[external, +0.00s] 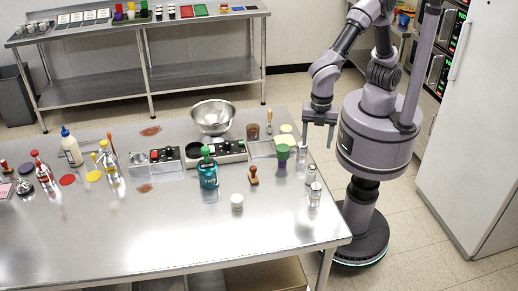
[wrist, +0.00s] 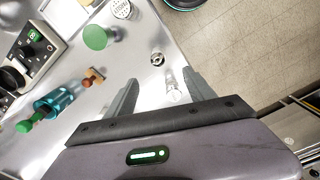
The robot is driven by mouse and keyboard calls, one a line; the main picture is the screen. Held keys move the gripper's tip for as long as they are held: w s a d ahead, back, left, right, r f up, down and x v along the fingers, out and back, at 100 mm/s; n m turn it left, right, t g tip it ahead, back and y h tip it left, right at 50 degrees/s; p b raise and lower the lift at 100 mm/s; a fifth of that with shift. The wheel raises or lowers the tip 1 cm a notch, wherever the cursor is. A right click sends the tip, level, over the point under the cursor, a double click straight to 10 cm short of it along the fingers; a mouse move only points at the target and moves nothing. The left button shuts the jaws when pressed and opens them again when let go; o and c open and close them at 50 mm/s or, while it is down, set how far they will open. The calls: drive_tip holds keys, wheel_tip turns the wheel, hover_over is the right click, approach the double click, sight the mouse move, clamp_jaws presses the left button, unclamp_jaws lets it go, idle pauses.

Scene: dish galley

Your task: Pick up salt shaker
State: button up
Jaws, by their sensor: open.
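Several small clear shakers with metal tops stand near the table's right edge. In the external view one shaker (external: 315,194) is nearest the front, another (external: 311,173) is just behind it, and a third is farther back. I cannot tell which holds salt. My gripper (external: 318,147) is open and empty, above the table's right edge and behind the two front shakers. In the wrist view my gripper (wrist: 160,76) shows one clear shaker (wrist: 172,90) between its fingers and a ring-topped one (wrist: 157,59) near the fingertips. A shaker with a perforated top (wrist: 122,9) is at the upper edge.
A green-topped item (external: 283,153), a wooden stamp (external: 253,176), a teal bottle (external: 208,176) and a white jar (external: 237,201) stand left of the shakers. A metal bowl (external: 213,117) is farther back. The table's front area is clear. A white cabinet (external: 480,130) stands right.

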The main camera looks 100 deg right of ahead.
sight(313, 165)
wheel_tip(313, 165, down, 11)
drive_tip(key=b, duration=0.4)
drive_tip(key=shift+d+f, duration=0.1)
drive_tip(key=shift+f, duration=0.1)
drive_tip(key=f+b, duration=0.1)
drive_tip(key=f, duration=0.1)
drive_tip(key=f+b, duration=0.1)
drive_tip(key=f, duration=0.1)
drive_tip(key=f+b, duration=0.1)
drive_tip(key=f, duration=0.1)
drive_tip(key=shift+w+d+b, duration=0.1)
drive_tip(key=shift+d+b, duration=0.15)
drive_tip(key=shift+b, duration=0.05)
drive_tip(key=shift+r, duration=0.2)
clamp_jaws()
